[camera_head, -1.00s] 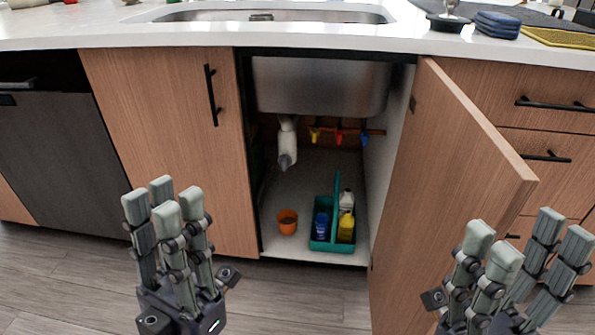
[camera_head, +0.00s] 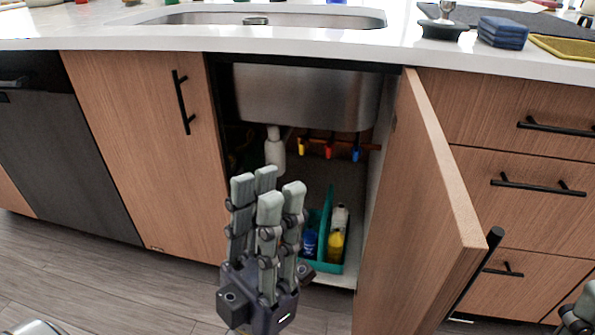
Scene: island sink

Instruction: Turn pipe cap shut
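The white drain pipe (camera_head: 275,152) hangs below the steel sink basin (camera_head: 305,97) inside the open cabinet. Its lower end, where a cap could be, is hidden behind my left gripper's fingers. My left gripper (camera_head: 267,188) is open and empty, its fingers extended upward, in front of the cabinet opening and overlapping the pipe's bottom in the picture. I see no contact with the pipe. My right gripper (camera_head: 578,318) is only partly in view at the bottom right corner, beyond the open door, and its fingers are cut off.
The open cabinet door (camera_head: 425,215) juts out on the right of the opening. A teal caddy (camera_head: 325,266) with bottles stands on the cabinet floor. Coloured valve handles (camera_head: 328,151) hang behind the pipe. The countertop edge (camera_head: 300,47) lies above the opening.

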